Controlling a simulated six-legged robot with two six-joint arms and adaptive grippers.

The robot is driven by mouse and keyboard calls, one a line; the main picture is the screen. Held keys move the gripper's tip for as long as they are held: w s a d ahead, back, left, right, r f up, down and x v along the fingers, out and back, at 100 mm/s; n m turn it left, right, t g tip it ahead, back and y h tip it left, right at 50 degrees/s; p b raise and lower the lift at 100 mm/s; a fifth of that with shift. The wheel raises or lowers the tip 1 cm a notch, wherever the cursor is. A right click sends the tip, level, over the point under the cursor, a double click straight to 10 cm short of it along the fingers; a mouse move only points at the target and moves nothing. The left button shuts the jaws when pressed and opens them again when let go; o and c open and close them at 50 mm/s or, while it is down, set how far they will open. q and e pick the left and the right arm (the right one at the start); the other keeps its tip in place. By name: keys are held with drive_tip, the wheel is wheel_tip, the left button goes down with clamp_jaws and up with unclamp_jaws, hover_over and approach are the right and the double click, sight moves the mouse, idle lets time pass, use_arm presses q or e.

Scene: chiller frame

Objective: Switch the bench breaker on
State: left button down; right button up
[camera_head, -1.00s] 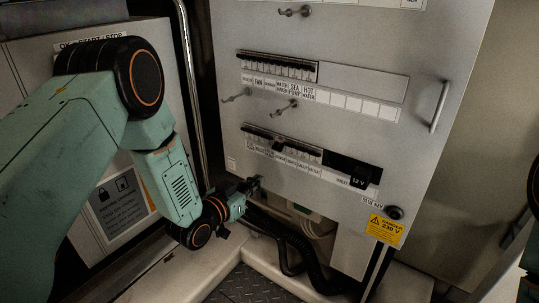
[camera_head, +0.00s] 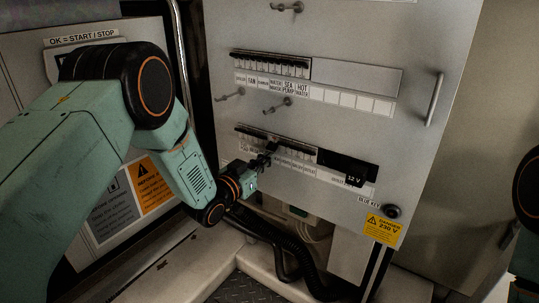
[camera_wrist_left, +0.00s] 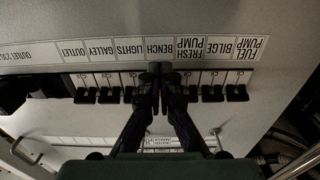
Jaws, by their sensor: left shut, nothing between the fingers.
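My left gripper (camera_head: 268,150) is shut and empty, with its tips at the lower breaker row (camera_head: 246,131) on the grey panel. In the left wrist view, which shows the labels upside down, the shut fingertips (camera_wrist_left: 161,76) sit right at the BENCH label (camera_wrist_left: 158,49). The bench breaker's lever is hidden by the fingers, so its position and any contact cannot be told. Neighbouring black levers show on both sides, under LIGHTS (camera_wrist_left: 129,94) and FRESH PUMP (camera_wrist_left: 192,91). My right gripper is not in view.
An upper breaker row (camera_head: 270,62) and metal hooks (camera_head: 279,105) are on the panel above. A black 12 V outlet block (camera_head: 346,167), a round key switch (camera_head: 392,211) and a panel handle (camera_head: 434,98) are to the right. Black hoses (camera_head: 283,262) hang below.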

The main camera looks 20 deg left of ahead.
use_arm(q)
drive_tip(key=shift+w, duration=0.25)
drive_tip(key=shift+r, duration=0.2)
drive_tip(key=shift+r+p, duration=0.8)
drive_tip(key=shift+r, duration=0.15)
drive_tip(key=p+v, duration=0.2)
drive_tip(key=v, duration=0.4)
drive_tip(key=shift+f+p, duration=0.4)
drive_tip(key=shift+d, duration=0.1)
